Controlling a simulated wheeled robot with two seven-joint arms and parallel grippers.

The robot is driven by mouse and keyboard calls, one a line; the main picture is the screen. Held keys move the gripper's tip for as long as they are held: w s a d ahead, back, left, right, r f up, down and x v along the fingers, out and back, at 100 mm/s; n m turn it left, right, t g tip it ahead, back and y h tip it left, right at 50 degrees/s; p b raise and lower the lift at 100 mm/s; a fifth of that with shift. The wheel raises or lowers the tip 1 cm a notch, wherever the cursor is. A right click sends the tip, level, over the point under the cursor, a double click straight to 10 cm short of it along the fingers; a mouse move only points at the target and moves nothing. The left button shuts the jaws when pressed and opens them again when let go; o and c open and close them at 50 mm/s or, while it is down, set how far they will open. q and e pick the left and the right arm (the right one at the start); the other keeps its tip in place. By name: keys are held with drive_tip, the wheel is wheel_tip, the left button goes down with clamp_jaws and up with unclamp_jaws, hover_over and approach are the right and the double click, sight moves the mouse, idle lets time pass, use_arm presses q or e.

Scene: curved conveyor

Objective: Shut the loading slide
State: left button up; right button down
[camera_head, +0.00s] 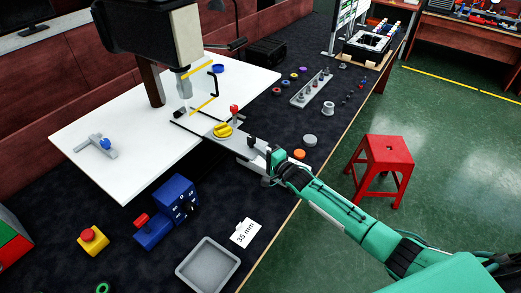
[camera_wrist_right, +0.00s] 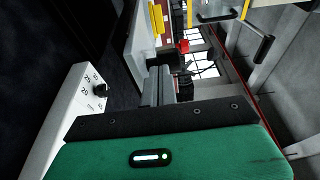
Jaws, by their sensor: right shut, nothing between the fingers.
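A grey slide plate (camera_head: 241,146) with a black knob (camera_head: 251,141) extends from the white machine table (camera_head: 95,160) toward the front edge of the bench. A yellow knob (camera_head: 222,130) and a red knob (camera_head: 234,109) stand at its inner end. My right gripper (camera_head: 262,165) is at the plate's outer end. It is shut and empty; whether it touches the plate is unclear. In the right wrist view the grey fingers (camera_wrist_right: 157,86) show together, with the yellow part (camera_wrist_right: 156,18) and red knob (camera_wrist_right: 183,46) beyond. My left gripper is not in view.
A black-and-white machine head (camera_head: 187,40) hangs over the table, with a black bent handle (camera_head: 213,82). A blue box (camera_head: 177,200), a grey tray (camera_head: 208,265) and a "35 mm" card (camera_head: 245,233) lie in front. Orange and grey discs (camera_head: 310,140) sit right of the gripper.

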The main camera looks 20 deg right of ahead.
sight(251, 146)
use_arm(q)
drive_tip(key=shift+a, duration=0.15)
use_arm(e)
drive_tip(key=w+a+b, duration=0.2)
drive_tip(key=w, duration=0.1)
drive_tip(key=shift+a+f+b, duration=0.1)
drive_tip(key=shift+a+b, duration=0.1)
drive_tip(key=shift+b, duration=0.2)
drive_tip(key=shift+w+a, duration=0.25)
drive_tip(key=shift+w, duration=0.15)
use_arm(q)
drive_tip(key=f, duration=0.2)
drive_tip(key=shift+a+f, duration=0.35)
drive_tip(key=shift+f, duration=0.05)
use_arm(e)
drive_tip(key=shift+s, duration=0.2)
